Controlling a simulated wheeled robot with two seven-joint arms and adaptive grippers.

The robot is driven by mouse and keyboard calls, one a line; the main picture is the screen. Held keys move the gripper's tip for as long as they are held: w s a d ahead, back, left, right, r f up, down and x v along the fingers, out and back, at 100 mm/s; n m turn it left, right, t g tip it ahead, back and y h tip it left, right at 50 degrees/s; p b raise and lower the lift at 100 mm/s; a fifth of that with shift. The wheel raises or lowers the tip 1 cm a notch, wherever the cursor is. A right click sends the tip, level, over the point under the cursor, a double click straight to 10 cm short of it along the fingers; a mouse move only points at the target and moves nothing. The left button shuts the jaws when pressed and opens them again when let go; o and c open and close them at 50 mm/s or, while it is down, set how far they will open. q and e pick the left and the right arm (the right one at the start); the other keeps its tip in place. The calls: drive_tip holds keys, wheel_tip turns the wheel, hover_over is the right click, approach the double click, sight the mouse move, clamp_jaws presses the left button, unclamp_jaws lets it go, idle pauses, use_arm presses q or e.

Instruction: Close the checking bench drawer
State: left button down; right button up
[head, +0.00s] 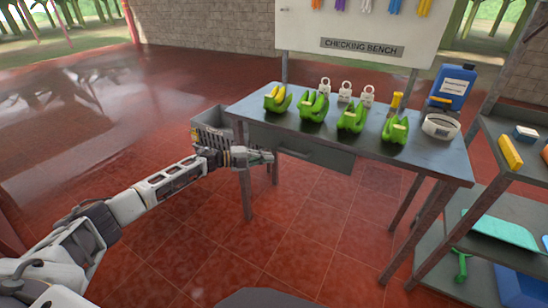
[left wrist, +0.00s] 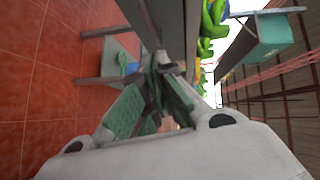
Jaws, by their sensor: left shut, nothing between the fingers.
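The checking bench (head: 240,108) is a grey metal table. Its drawer (head: 335,161) is a grey front panel with a bar handle (head: 296,153), under the front edge of the top. The panel looks about flush with the bench; I see no inside of the drawer, and a small gap cannot be told. My left gripper (head: 271,157) is shut and empty, its tips just left of the handle, at the drawer's left part. Whether it touches the panel is unclear. In the left wrist view the closed fingers (left wrist: 163,72) point at a grey bench surface. My right gripper is out of view.
Several green banana hands (head: 351,117), white padlock-shaped items (head: 345,91), a white tape roll (head: 440,126) and a blue canister (head: 452,84) stand on the bench. A grey crate (head: 209,117) is beyond its left end. A shelf rack (head: 500,125) stands at right. The tiled floor in front is clear.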

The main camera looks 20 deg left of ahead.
use_arm(q)
drive_tip(key=v, duration=0.4)
drive_tip(key=shift+s+a, duration=0.15)
drive_tip(key=shift+a, duration=0.2)
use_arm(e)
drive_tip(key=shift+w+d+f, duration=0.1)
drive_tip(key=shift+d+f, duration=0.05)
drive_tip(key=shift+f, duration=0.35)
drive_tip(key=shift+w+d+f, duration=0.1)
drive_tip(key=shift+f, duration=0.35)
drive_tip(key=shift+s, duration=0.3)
